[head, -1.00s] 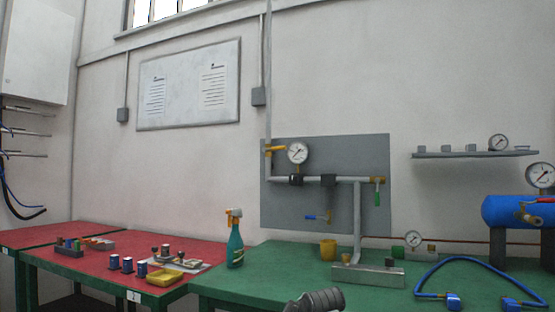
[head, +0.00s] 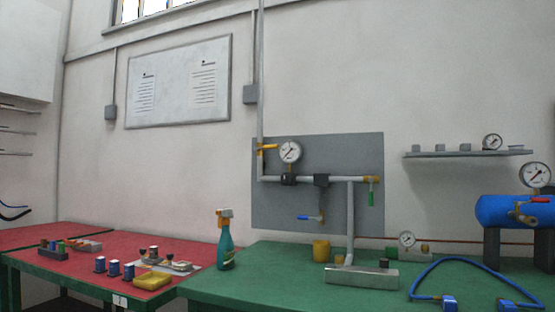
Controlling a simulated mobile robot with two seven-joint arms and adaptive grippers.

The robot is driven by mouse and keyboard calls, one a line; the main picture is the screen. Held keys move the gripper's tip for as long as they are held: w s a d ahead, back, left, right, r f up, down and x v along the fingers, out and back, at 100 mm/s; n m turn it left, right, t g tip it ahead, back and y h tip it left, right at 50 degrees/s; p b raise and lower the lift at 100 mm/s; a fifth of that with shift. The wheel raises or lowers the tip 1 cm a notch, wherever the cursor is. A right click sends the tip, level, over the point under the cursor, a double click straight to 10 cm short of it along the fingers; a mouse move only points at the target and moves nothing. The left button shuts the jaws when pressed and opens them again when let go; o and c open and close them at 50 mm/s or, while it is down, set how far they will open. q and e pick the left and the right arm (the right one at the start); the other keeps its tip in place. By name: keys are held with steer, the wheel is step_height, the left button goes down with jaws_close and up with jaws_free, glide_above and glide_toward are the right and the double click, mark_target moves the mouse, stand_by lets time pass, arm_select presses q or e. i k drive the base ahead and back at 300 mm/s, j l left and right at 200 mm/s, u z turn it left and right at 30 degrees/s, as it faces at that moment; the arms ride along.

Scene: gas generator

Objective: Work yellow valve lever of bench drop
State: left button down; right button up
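A yellow valve lever (head: 267,147) sits on the vertical wall pipe at the upper left of the grey panel (head: 345,155). It points roughly sideways to the right, across the pipe, just left of a round pressure gauge (head: 290,151). Other levers on the same pipework are blue (head: 304,218) and green (head: 371,198). Neither of my grippers is in view, so nothing touches the yellow lever in this view.
A blue tank (head: 500,211) stands at the right. A red-topped bench (head: 200,252) with small parts is left.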

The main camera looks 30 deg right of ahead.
mark_target(267, 147)
steer(key=i+l+z, duration=0.1)
steer(key=i+z, duration=0.25)
steer(key=i, duration=0.25)
steer(key=i+z, duration=0.4)
steer(key=i, duration=0.15)
